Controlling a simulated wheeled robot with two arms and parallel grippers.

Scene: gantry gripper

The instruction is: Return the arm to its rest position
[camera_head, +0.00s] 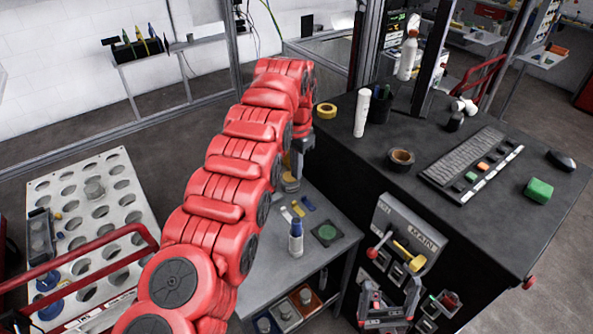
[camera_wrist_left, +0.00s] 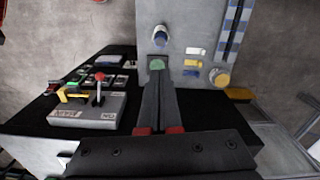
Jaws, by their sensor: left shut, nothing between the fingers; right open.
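My left arm (camera_head: 225,185) is red and segmented. It reaches up from the lower left of the head view, then bends down over a small grey table (camera_head: 345,246). My left gripper (camera_head: 291,182) hangs at its end, partly hidden by the arm. In the left wrist view its two black fingers (camera_wrist_left: 158,88) are together with nothing between them. They point over the grey tabletop (camera_wrist_left: 186,15), near a green pad (camera_wrist_left: 156,63).
A white bottle with a blue cap (camera_head: 296,238) stands on the small table near small coloured pieces. A black counter (camera_head: 440,205) carries a keyboard, tape rolls and a green block. A control box marked MAIN (camera_head: 407,235) has levers. A white perforated rack (camera_head: 125,200) stands left.

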